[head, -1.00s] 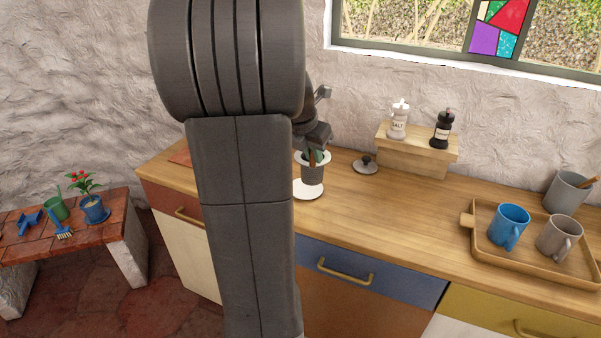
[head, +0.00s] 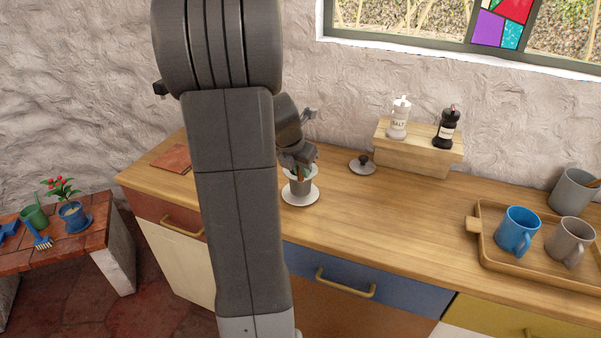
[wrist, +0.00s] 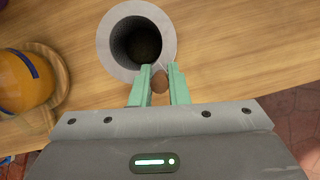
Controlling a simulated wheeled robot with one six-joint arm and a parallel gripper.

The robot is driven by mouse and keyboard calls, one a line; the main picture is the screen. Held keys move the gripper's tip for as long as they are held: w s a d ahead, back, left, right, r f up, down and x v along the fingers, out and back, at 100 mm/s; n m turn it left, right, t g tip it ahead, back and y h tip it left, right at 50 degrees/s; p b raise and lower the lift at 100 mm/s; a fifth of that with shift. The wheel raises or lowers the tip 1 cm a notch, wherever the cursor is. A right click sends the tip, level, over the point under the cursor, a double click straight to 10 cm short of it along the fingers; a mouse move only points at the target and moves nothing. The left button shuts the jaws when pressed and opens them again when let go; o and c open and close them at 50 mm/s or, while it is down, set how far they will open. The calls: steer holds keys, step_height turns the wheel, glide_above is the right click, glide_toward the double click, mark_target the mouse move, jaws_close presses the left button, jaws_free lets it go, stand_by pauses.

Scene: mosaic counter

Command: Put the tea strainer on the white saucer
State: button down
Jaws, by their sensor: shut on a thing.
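The tea strainer (head: 299,186) is a grey cup with a pale wide rim and a brown handle. In the wrist view I look down into its dark bowl (wrist: 110,40). My gripper (wrist: 160,84) has its green fingers shut on the strainer's brown handle, beside the rim. The white saucer (head: 313,198) lies on the wooden counter in the head view. The strainer is upright over the saucer's middle; I cannot tell whether it touches. The saucer does not show in the wrist view.
A grey lid with a dark knob (head: 362,165) lies to the right. A wooden riser (head: 420,155) holds two shakers behind. A tray (head: 550,268) with mugs is far right. An orange jar (wrist: 22,80) shows in the wrist view. The counter's middle is clear.

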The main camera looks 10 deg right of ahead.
steer(key=shift+f, duration=0.55)
steer(key=shift+f, duration=0.2)
steer(key=c, duration=1.4)
jaws_free()
steer(key=shift+r, duration=0.1)
steer(key=shift+r, duration=0.1)
steer(key=v, duration=1.2)
steer(key=shift+p, duration=0.35)
